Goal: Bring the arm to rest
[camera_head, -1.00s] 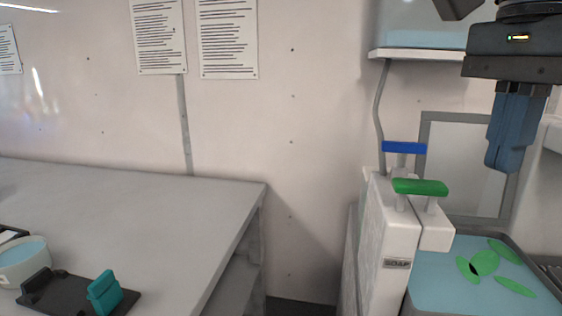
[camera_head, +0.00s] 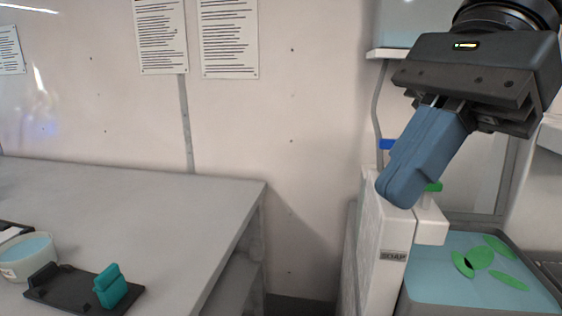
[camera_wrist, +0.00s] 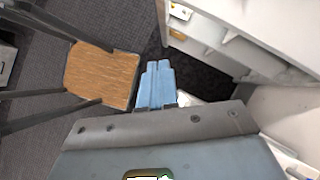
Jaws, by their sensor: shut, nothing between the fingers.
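My gripper (camera_head: 396,190) hangs at the upper right in the head view, its blue fingers closed together and tilted down to the left. Nothing is between the fingers. It appears in front of the white soap proportioner (camera_head: 384,250), hiding part of the blue handle (camera_head: 387,144) and most of the green handle (camera_head: 434,187). In the wrist view the shut fingers (camera_wrist: 157,70) point away over the dark floor.
A basin of blue liquid with green leaf shapes (camera_head: 480,258) is at the lower right. A grey table (camera_head: 150,215) at left carries a bowl (camera_head: 27,256) and a black tray with a teal piece (camera_head: 110,287). The wrist view shows a wooden-seated stool (camera_wrist: 102,74).

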